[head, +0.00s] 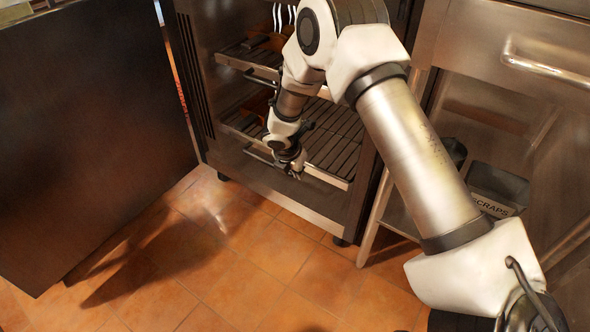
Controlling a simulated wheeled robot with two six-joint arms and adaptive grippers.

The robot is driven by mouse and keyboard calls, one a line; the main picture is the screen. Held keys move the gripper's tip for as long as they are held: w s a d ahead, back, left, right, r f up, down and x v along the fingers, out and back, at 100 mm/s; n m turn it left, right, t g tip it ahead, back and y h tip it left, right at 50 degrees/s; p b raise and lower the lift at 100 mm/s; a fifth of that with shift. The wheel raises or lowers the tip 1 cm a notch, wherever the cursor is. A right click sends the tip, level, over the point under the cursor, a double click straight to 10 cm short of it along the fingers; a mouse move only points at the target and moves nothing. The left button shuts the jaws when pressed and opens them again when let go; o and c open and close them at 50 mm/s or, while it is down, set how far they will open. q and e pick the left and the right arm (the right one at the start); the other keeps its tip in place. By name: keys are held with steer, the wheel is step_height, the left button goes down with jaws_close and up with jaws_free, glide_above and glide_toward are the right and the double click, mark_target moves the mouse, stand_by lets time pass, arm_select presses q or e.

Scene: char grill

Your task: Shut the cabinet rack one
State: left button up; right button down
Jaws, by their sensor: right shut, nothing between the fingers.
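The cabinet (195,85) stands open at the top middle, with its dark door (85,130) swung out to the left. Inside are an upper rack (232,57) and a lower rack (338,150) of dark slats with a pale metal front edge. The lower rack seems to stick out a little at the front; I cannot tell which rack is number one. My right gripper (296,171) is shut and empty at the lower rack's front edge, by its handle (257,155). I cannot tell whether it touches. My right arm hides part of both racks. My left gripper is out of view.
A steel counter (490,45) with a bar handle (545,65) stands at the right. A dark bin marked SCRAPS (497,185) sits on its lower shelf. The tiled floor (225,270) in front of the cabinet is clear.

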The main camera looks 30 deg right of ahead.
mark_target(317, 158)
arm_select(q)
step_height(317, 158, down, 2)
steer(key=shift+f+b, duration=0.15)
steer(key=shift+b, duration=0.5)
arm_select(e)
steer(key=d, duration=0.1)
steer(key=w+d, duration=0.1)
steer(key=d, duration=0.2)
steer(key=shift+w+f, duration=0.3)
steer(key=shift+f, duration=0.05)
steer(key=d+p, duration=0.1)
steer(key=p, duration=0.1)
steer(key=w+d+p, duration=0.1)
steer(key=d+p, duration=0.2)
steer(key=p, duration=0.1)
steer(key=shift+w+d+r, duration=0.15)
steer(key=shift+w+r, duration=0.1)
steer(key=shift+w, duration=0.1)
steer(key=shift+w+d+f, duration=0.1)
steer(key=shift+d+f, duration=0.05)
steer(key=shift+d, duration=0.05)
steer(key=shift+f, duration=0.1)
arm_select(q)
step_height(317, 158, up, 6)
